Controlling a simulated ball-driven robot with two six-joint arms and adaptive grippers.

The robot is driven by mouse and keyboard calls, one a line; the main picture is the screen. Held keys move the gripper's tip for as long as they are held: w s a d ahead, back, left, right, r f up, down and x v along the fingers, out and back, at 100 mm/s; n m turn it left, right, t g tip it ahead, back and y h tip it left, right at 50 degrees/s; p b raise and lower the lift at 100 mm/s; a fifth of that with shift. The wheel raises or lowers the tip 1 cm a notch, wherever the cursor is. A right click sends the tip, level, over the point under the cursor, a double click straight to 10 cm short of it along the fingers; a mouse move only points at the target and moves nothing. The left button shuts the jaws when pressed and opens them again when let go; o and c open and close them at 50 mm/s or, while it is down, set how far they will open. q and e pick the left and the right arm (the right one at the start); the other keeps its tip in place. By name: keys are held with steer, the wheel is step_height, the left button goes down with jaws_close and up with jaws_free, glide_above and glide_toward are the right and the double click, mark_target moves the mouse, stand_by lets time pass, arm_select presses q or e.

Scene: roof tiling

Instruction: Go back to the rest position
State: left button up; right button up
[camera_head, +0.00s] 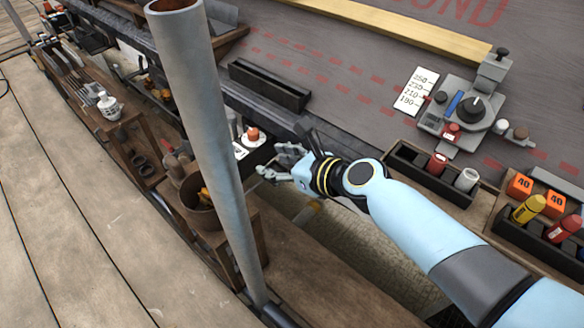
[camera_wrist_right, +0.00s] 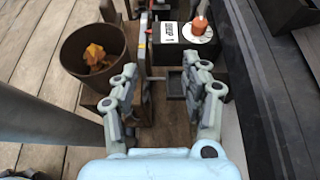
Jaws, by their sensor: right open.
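My right gripper (camera_head: 283,166) reaches in from the right on its light blue arm, beside the grey vertical pole. In the right wrist view my right gripper (camera_wrist_right: 163,92) has its two fingers spread apart, with nothing between them. A black box with an orange knob (camera_wrist_right: 200,27) and a white label lies just beyond the fingertips. The orange knob also shows in the head view (camera_head: 253,134), just past the gripper. My left gripper is in neither view.
A grey pole (camera_head: 214,150) stands close left of my right gripper. A brown bucket (camera_wrist_right: 92,75) with orange pieces sits beside it. A dark trough (camera_head: 268,85), a dial device (camera_head: 462,112) and a bin of coloured tubes (camera_head: 509,232) line the roof side. Wooden planks (camera_head: 60,230) at left are mostly clear.

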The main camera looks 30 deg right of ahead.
steer(key=shift+s+d+f, duration=0.1)
steer(key=shift+s+f, duration=0.05)
steer(key=shift+s, duration=0.2)
